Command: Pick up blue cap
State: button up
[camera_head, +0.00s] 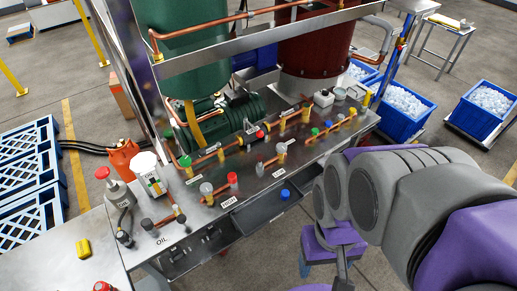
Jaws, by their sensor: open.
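A small blue cap (285,194) rests on the dark sloped tray (268,205) along the front edge of the steel workbench, towards its right end. It looks upright and nothing covers it. My grey and purple arm comes in from the right. What seems to be my gripper (328,262) hangs below the arm's round grey joints, in front of the bench. It is below and to the right of the cap, apart from it. It is open, with nothing seen in it; its fingertips are partly unclear.
Copper pipes with coloured valve knobs (232,179) stand on the bench just behind the tray. A white oil can (149,174) and a red-topped bottle (113,186) stand at its left. Blue crates of ice (401,125) stand on the floor at the right.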

aim_at(285, 194)
jog(key=l+u, duration=0.45)
jog(key=l, duration=0.85)
